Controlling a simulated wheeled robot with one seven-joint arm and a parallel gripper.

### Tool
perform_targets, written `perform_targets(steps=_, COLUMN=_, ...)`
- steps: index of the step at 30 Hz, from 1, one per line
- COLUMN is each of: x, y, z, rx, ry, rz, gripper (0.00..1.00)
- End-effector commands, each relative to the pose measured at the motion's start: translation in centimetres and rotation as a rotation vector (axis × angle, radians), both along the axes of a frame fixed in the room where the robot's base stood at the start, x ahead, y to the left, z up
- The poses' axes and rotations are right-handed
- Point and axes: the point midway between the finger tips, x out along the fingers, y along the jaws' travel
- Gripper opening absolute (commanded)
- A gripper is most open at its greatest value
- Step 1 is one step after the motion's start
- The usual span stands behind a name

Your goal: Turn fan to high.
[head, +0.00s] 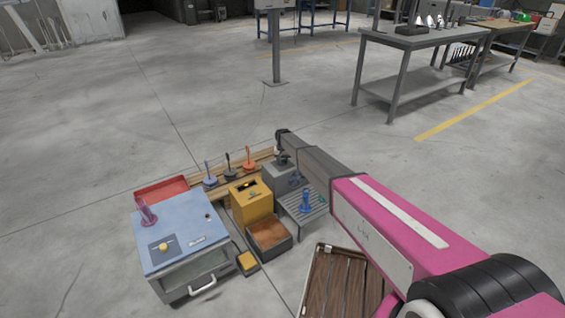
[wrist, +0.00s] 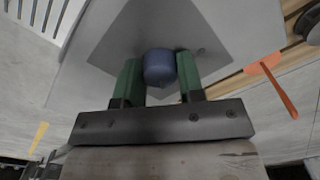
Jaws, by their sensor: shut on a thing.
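A dark blue rounded knob (wrist: 159,68) sits on a grey panel (wrist: 110,38) in the wrist view. My gripper (wrist: 160,75) has its two green fingers on either side of the knob, shut on it. Any pointer or speed marks on the knob cannot be made out. In the head view my gripper (head: 284,158) is over a grey box (head: 272,178), which appears to carry this panel. The arm partly hides the box, and the knob is hidden there.
A yellow box (head: 250,203) and a dark open bin (head: 270,238) stand left of the grey box. A wooden rail (head: 225,180) with upright handled tools is behind. A slatted grey stand (head: 300,218) with a blue item is to the right. A blue-topped cabinet (head: 182,240) stands further left.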

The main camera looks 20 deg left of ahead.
Motion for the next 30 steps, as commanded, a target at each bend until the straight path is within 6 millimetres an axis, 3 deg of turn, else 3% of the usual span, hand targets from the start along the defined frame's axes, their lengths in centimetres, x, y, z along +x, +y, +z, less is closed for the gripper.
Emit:
perform_targets(steps=15, x=0.02, y=0.01, z=0.08, rx=0.000, ry=-0.001, rz=-0.371, gripper=0.12)
perform_targets(steps=30, x=0.02, y=0.01, z=0.08, rx=0.001, ry=-0.001, rz=-0.461, gripper=0.12)
